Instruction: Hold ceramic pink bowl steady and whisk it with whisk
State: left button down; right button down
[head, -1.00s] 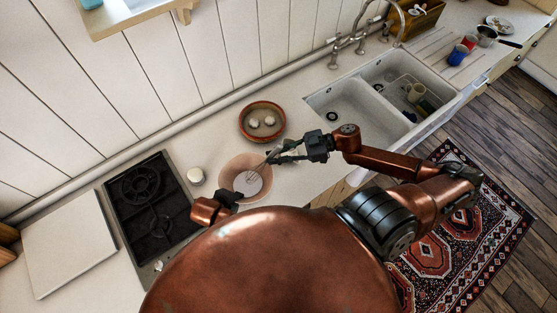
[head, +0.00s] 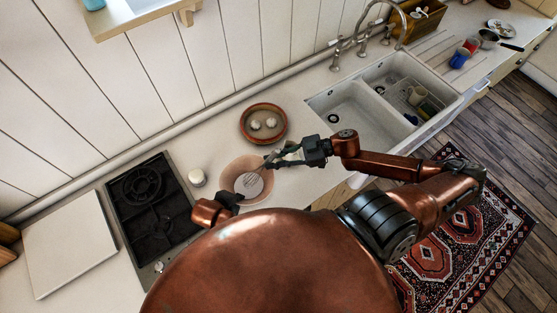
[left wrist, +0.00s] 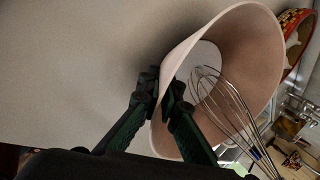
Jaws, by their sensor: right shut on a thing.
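The pink bowl (head: 233,168) stands on the counter right of the stove. It holds a pale content. In the left wrist view the bowl (left wrist: 255,50) fills the right side, seen over its rim. My left gripper (head: 232,197) is at the bowl's near side. In the left wrist view its fingertips (left wrist: 161,88) are close together at the rim, one outside and one inside the wall; I cannot tell whether they press on it. My right gripper (head: 272,161) is shut on the whisk above the bowl's right rim. The whisk's wires (left wrist: 222,98) reach into the bowl.
A brown round dish (head: 245,122) with pale round items stands behind the bowl. A white cup (head: 197,178) is left of the bowl, near the black stove (head: 150,205). The double sink (head: 345,108) is to the right. Bare counter lies between bowl and sink.

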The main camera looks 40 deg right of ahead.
pick_arm(q)
jog(key=shift+f, duration=0.1)
pick_arm(e)
jog(key=shift+s+d+r, duration=0.15)
jog(key=shift+s+r, duration=0.1)
jog(key=shift+r, duration=2)
jog(key=shift+s+d+r, duration=0.1)
jog(key=shift+s+r, duration=0.1)
jog(key=shift+r, duration=2)
jog(key=shift+s+d+r, duration=0.15)
jog(key=shift+s+r, duration=0.1)
jog(key=shift+r, duration=2)
